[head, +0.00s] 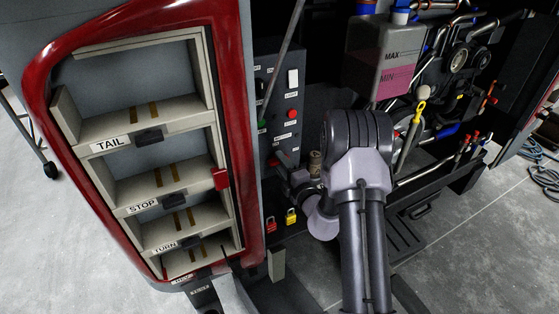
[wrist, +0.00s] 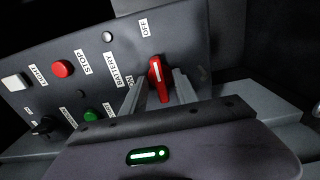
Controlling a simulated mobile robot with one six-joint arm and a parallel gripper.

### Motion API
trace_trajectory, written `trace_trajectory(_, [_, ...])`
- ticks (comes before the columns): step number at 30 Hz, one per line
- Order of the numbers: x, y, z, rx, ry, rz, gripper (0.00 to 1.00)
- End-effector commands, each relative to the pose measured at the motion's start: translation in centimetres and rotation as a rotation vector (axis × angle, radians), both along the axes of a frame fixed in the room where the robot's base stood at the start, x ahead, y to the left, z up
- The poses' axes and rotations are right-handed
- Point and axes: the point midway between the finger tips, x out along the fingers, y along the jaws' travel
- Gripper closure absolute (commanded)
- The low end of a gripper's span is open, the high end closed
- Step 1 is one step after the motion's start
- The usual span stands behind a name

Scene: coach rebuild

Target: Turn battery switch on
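The battery switch (wrist: 155,80) is a red handle with a white line, on the dark control panel (wrist: 70,58) in the wrist view. Its long axis runs nearly up and down in that picture. The OFF label (wrist: 144,28) is above it and the ON label (wrist: 129,80) is to its left; the BATTERY label (wrist: 112,69) is farther left. My gripper (wrist: 161,88) is open, with one finger on each side of the handle. A gap shows beside the handle; contact cannot be told. In the head view, my gripper is at the panel's lower end and largely hides the switch.
Red stop (wrist: 63,68) and green (wrist: 91,116) buttons, a white light switch (wrist: 14,82) and a black knob (wrist: 43,127) share the panel. A red-framed lamp housing (head: 248,150) stands left of it. A fluid tank (head: 386,62) and pipes are to the right.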

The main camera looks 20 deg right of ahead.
Motion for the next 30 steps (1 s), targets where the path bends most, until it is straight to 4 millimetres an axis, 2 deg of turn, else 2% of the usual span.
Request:
trace_trajectory(5, [0.00,0.00,0.00,0.000,0.000,0.000,0.67])
trace_trajectory(10, [-0.01,0.00,-0.01,0.000,0.000,0.000,1.00])
trace_trajectory(16, [-0.01,0.00,-0.06,-0.021,-0.002,0.000,1.00])
trace_trajectory(24, [0.00,-0.01,-0.28,-0.407,-0.015,-0.001,1.00])
trace_trajectory(30, [-0.01,-0.02,-0.04,-0.526,-0.019,-0.001,1.00])
